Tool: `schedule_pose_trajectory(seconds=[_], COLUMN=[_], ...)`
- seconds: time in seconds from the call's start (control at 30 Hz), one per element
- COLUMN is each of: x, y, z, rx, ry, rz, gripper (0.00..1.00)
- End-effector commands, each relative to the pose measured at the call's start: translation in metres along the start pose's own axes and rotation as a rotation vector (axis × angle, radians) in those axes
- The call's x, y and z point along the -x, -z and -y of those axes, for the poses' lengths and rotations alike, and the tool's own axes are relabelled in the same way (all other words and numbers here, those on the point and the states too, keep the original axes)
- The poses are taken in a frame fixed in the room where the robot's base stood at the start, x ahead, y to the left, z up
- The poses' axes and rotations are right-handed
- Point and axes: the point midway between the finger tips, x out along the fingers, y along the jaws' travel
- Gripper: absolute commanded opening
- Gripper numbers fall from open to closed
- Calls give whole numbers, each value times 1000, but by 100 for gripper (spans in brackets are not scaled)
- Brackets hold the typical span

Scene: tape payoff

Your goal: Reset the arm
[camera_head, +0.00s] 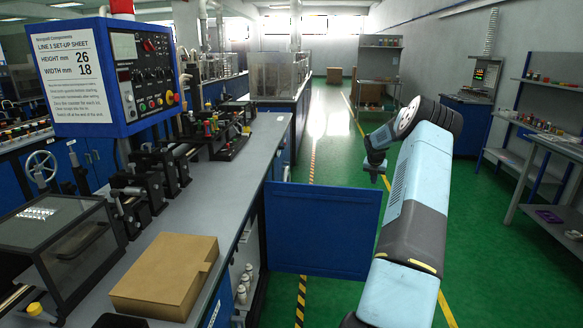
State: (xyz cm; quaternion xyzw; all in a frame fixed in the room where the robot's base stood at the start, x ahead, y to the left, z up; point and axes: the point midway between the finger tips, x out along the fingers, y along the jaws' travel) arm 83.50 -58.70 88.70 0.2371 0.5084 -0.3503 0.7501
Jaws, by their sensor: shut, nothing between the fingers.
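My arm (405,220), light blue and dark grey, rises from the bottom right and bends at the top. My gripper (374,178) hangs below the bend, small and dark, pointing down over the green aisle floor. It is shut and empty. It is apart from the bench and from the blue panel to its lower left. The fingertips are too small to make out in detail.
A long grey bench (185,215) runs along the left, with a cardboard box (165,278), a machine line and a blue control box (95,75). A blue panel (322,230) juts from the bench into the aisle. Shelves (550,125) stand right. The aisle floor (335,130) is clear ahead.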

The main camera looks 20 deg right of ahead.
Motion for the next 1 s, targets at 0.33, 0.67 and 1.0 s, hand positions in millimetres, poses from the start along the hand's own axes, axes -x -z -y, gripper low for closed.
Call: schedule_pose_trajectory(seconds=[0.33, 0.67, 1.0], x=[39, 161, 279], y=[7, 51, 121], z=[-30, -106, -154], rx=[-58, -306, -600], ry=[-1, -4, -20], rz=[8, 28, 45], gripper=[0, 0, 0])
